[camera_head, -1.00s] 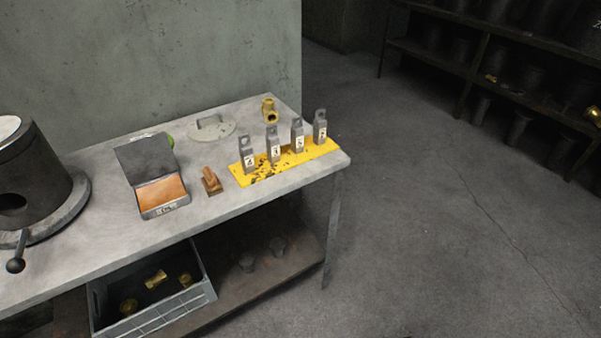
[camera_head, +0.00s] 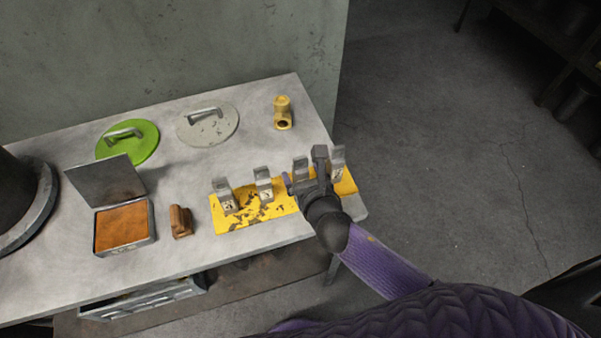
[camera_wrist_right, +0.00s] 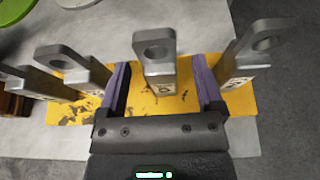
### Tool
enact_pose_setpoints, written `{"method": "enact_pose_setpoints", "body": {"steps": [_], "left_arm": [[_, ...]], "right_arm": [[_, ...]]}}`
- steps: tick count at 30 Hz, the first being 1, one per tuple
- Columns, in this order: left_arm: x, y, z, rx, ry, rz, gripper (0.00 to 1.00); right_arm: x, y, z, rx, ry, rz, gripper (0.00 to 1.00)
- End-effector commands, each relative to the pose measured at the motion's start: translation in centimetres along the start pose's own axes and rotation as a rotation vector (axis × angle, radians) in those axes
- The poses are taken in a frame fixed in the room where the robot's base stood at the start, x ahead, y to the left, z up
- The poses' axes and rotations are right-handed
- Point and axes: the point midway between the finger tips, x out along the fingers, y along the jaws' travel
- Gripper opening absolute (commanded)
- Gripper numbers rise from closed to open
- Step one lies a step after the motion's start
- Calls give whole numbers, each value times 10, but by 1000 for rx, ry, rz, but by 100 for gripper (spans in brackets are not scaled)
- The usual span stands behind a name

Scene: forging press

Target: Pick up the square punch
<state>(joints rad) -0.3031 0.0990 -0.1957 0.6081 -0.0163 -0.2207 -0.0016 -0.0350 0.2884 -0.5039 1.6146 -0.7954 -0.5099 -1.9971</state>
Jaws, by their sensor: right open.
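Several grey metal punches with holed tops and white labels stand upright in a row on a yellow plate (camera_head: 230,222). The label marks are too small to tell which punch is the square one. My right gripper (camera_head: 305,177) is open over the right part of the plate. In the right wrist view, one punch (camera_wrist_right: 155,58) stands between the two open fingers (camera_wrist_right: 162,82), with gaps at both sides. Another punch (camera_wrist_right: 243,62) stands just right of the right finger, and another (camera_wrist_right: 72,68) left of the left finger. My left gripper is out of view.
On the grey table (camera_head: 185,275) are an open box with an orange-brown pad (camera_head: 124,226), a brown block (camera_head: 180,222), green (camera_head: 140,150) and grey (camera_head: 222,128) handled lids, and a brass fitting (camera_head: 282,113). The table's right edge is close to the plate.

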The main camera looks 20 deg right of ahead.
Motion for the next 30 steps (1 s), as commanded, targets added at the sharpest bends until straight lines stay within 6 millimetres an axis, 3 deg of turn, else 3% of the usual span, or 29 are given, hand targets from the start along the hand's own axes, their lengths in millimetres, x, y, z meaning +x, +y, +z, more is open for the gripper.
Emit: {"method": "enact_pose_setpoints", "body": {"steps": [3, 6, 13, 25, 30], "left_arm": [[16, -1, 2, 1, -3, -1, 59], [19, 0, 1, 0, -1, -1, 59], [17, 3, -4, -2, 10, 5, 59], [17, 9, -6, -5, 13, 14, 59], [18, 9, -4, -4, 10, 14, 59]], "right_arm": [[26, 1, -8, 2, 0, -1, 85], [38, 1, -6, 1, 1, 0, 85], [40, 1, -4, 2, 1, 1, 85], [40, 1, -4, 2, 1, 0, 1], [40, 1, -4, 2, 2, 0, 0]]}}
